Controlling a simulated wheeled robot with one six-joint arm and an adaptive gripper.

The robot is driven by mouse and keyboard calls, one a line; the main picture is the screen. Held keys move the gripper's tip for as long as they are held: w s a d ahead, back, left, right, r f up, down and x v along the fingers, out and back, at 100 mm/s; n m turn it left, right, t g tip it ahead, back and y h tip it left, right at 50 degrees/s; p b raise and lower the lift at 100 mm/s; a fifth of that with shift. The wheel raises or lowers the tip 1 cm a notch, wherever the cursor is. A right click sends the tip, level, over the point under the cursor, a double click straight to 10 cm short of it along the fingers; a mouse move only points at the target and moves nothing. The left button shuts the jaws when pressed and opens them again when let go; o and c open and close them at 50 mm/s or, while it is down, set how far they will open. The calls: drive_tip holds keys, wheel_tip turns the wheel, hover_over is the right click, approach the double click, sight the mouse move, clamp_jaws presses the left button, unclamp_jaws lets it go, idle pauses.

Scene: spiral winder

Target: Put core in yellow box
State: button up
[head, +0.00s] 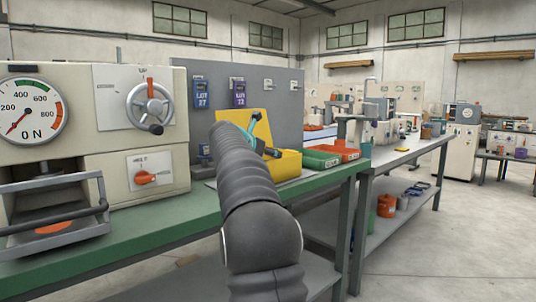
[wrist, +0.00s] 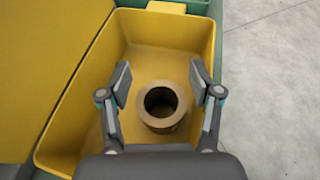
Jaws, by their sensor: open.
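The core (wrist: 179,93), a brown hollow cylinder, is inside the yellow box, upright with its open end facing the wrist camera. In the wrist view it lies between my gripper's two fingers (wrist: 159,91), which are spread with a gap on each side. The yellow box (wrist: 75,118) surrounds it, and its floor shows around the core. In the head view the yellow box (head: 284,166) stands on the green bench with its yellow lid raised. My gripper (head: 262,146) is over the box there, partly hidden by my arm. The core is hidden in the head view.
A green bin (head: 318,160) and an orange bin (head: 346,151) stand to the right of the box. A machine with a gauge and handwheel (head: 130,105) is at the left of the green bench (head: 150,222). A grey panel (head: 282,100) rises behind the box.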

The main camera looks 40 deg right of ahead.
drive_tip(key=shift+w+f, duration=0.1)
drive_tip(key=shift+f, duration=0.6)
drive_tip(key=shift+r, duration=0.3)
drive_tip(key=r+v, duration=0.1)
drive_tip(key=v, duration=1.1)
drive_tip(key=shift+r, duration=0.1)
